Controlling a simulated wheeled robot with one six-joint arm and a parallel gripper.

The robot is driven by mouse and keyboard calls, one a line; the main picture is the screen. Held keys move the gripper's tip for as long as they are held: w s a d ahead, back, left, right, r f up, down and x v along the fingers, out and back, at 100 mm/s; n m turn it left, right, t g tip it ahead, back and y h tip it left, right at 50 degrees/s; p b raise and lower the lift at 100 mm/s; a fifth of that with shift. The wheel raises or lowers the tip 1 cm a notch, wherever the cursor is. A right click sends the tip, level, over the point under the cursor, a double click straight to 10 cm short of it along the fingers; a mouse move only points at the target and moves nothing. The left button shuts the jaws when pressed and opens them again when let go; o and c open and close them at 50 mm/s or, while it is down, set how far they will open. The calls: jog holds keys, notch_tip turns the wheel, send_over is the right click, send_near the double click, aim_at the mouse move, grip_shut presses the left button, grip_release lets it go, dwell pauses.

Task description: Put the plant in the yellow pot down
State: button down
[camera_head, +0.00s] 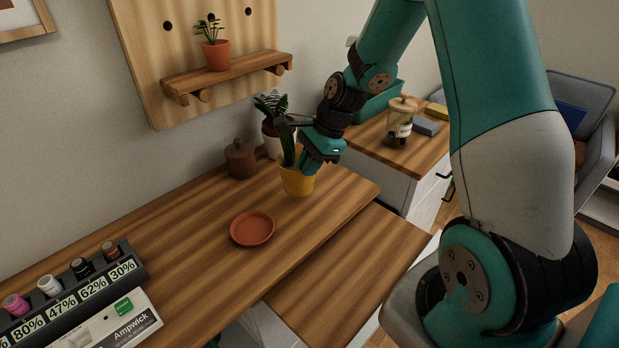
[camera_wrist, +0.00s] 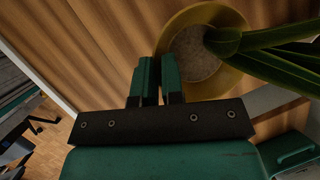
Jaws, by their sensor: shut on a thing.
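The yellow pot (camera_head: 297,183) with its green long-leaved plant (camera_head: 288,145) is near the right end of the wooden desk top. My gripper (camera_head: 307,165) reaches it from the upper right and is shut on the pot's rim. In the wrist view, the gripper's fingers (camera_wrist: 158,75) are close together at the left side of the yellow pot (camera_wrist: 234,78). Soil and thick leaves (camera_wrist: 270,38) show inside it. The pot looks upright. I cannot tell whether its base touches the desk or hangs slightly above it.
An empty terracotta saucer (camera_head: 252,229) lies on the desk (camera_head: 180,250). A wall shelf (camera_head: 228,76) holds a small potted plant.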

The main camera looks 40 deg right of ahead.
aim_at(309, 178)
jog(key=shift+f, duration=1.9)
jog(key=c, duration=1.2)
grip_release()
jog(key=shift+c, duration=0.2)
